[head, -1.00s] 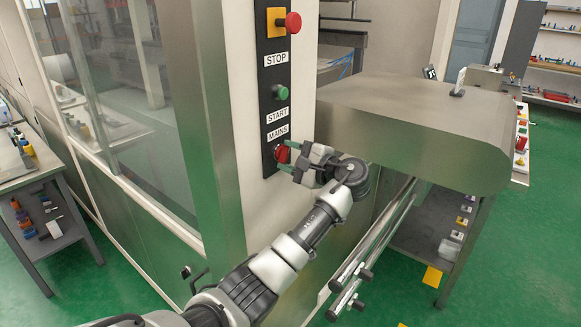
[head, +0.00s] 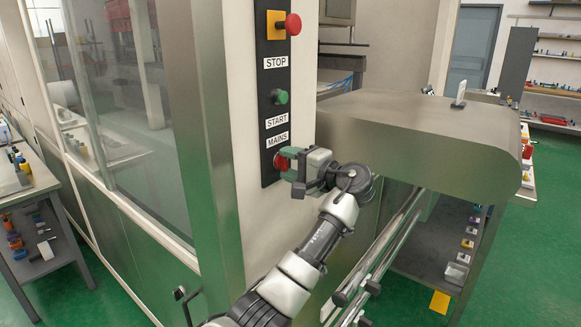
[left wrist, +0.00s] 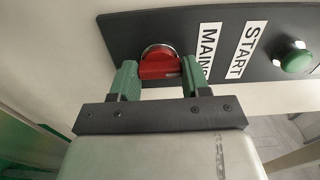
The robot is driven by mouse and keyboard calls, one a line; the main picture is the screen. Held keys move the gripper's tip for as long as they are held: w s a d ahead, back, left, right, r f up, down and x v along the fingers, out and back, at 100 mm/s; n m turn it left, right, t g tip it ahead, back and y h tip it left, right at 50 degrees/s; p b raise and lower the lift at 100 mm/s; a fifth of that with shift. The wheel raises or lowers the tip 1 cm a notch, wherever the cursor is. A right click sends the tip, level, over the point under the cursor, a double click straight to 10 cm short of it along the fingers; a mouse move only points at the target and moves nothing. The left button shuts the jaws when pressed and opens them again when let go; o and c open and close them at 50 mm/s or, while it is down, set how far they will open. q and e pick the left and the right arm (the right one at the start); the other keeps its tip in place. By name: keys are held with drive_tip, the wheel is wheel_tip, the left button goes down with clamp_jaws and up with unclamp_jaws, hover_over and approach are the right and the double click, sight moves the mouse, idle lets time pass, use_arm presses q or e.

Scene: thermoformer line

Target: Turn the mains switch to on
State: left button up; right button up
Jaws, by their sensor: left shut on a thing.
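The red mains switch (head: 280,162) sits at the bottom of the black control panel (head: 271,179), under the MAINS label (head: 277,139). In the left wrist view the red handle (left wrist: 159,68) lies between the two green fingers of my left gripper (left wrist: 158,76), with the round switch base partly showing behind it. My left gripper (head: 290,172) is shut on the switch handle. In the head view its fingers hide part of the switch. My right gripper is in neither view.
Above the switch on the panel are the green START button (head: 279,97) and the red stop button (head: 293,24) on a yellow plate. A metal housing (head: 430,130) juts out right of the panel. A side table (head: 30,200) stands at the left.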

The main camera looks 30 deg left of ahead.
use_arm(q)
drive_tip(key=shift+f, duration=0.15)
drive_tip(key=o, duration=0.9)
drive_tip(key=shift+s, duration=0.1)
drive_tip(key=shift+r, duration=0.2)
